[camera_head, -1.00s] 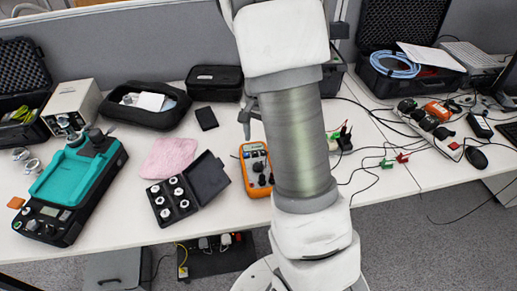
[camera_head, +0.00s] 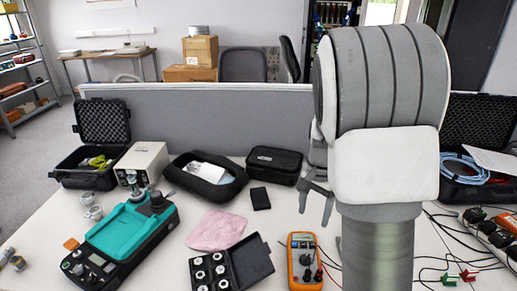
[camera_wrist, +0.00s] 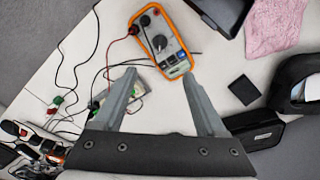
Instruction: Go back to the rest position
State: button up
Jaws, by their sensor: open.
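My gripper (camera_head: 316,198) hangs above the table, left of my upright arm in the head view. In the wrist view my gripper (camera_wrist: 160,78) shows two grey fingers spread apart with nothing between them. Beyond the fingertips lies an orange multimeter (camera_wrist: 160,40) on the white table, apart from the gripper. The multimeter also shows in the head view (camera_head: 304,262), below my gripper. My arm hides part of the table's right side in the head view.
The table (camera_head: 150,225) holds a teal-topped calibrator (camera_head: 125,235), a pink cloth (camera_head: 217,230), a black case of weights (camera_head: 245,265) and a black pouch (camera_head: 205,180). A grey partition (camera_head: 220,120) stands behind. Cables and clips lie at the right.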

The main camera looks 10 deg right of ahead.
jog(key=s+a+r+n+t+p, duration=0.1)
jog(key=s+a+r+n+t, duration=0.1)
jog(key=s+a+r+n, duration=0.3)
jog(key=s+a+r+n+t+p, duration=0.2)
jog(key=s+a+r+n, duration=0.4)
jog(key=s+r, duration=0.7)
jog(key=shift+s+a+t+p, duration=0.35)
jog(key=shift+a+t, duration=0.25)
jog(key=shift+t, duration=0.2)
